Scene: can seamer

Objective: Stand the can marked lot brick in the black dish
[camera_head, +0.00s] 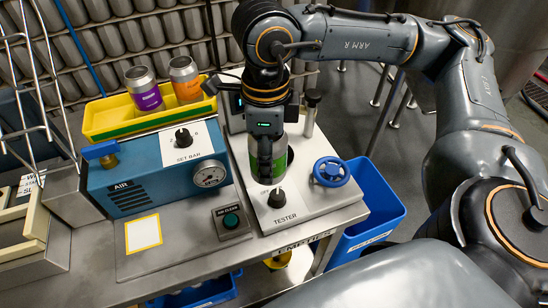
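My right gripper (265,160) points down over the tester at the middle of the bench. One dark finger lies in front of a can with a green band (284,160); the other finger is hidden, so I cannot tell whether it grips the can. A purple can (145,90) and an orange can (186,80) stand upright in a yellow tray. I cannot read a lot brick mark on any can. No black dish is clearly visible. My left gripper is not in view.
The yellow tray (108,133) sits behind a blue air box (137,180) with a gauge. The white tester (318,200) carries a blue handwheel (331,171) and a black knob (277,198). A blue bin (375,210) stands right of the bench.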

